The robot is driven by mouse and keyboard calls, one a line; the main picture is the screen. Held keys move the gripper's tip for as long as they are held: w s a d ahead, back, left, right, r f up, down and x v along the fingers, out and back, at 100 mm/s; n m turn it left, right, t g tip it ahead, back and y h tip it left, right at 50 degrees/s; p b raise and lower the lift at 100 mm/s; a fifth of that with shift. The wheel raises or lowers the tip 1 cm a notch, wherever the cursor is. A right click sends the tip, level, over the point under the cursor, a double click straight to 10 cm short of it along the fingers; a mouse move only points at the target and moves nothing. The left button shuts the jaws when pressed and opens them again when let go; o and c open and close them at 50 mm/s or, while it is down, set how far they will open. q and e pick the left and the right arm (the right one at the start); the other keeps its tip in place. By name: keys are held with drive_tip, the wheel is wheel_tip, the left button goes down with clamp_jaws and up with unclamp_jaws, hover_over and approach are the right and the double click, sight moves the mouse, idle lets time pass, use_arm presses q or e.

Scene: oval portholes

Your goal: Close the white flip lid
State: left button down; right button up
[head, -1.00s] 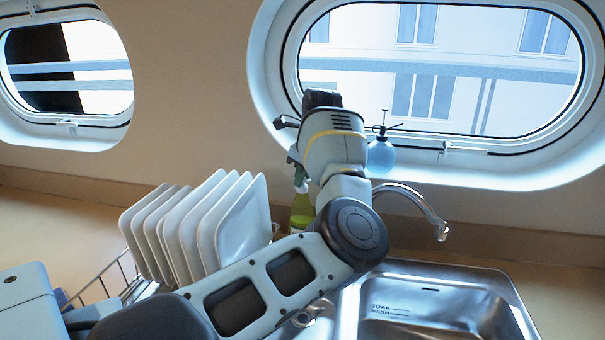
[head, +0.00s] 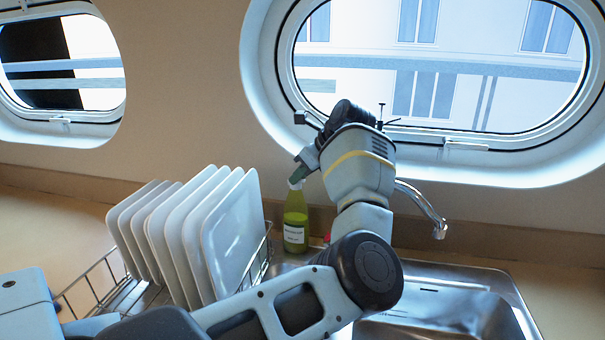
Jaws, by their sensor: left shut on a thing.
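I cannot make out the white flip lid in the head view. My left arm comes in from the lower left and rises past the sink. Its wrist stands in front of the large porthole's lower edge, with my left gripper (head: 314,140) at its far left side. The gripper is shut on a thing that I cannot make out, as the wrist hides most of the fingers. My right gripper is out of view.
White plates (head: 225,230) stand in a wire rack (head: 92,285) at the left. A steel sink (head: 470,280) with a curved faucet (head: 425,208) is at the right. Large (head: 258,90) and small (head: 75,133) oval portholes are in the wall. Counter is bare beyond the rack.

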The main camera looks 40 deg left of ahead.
use_arm(q)
drive_tip(key=shift+d+f, duration=0.1)
drive_tip(key=shift+f, duration=0.35)
drive_tip(key=c, duration=1.4)
unclamp_jaws()
drive_tip(key=shift+c, duration=0.2)
drive_tip(key=shift+o, duration=1.3)
drive_tip(key=shift+w, duration=0.1)
drive_tip(key=shift+r, duration=0.15)
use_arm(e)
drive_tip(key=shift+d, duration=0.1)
use_arm(q)
drive_tip(key=shift+r, duration=0.2)
drive_tip(key=b+v, duration=0.1)
drive_tip(key=v, duration=0.6)
drive_tip(key=shift+d, duration=0.2)
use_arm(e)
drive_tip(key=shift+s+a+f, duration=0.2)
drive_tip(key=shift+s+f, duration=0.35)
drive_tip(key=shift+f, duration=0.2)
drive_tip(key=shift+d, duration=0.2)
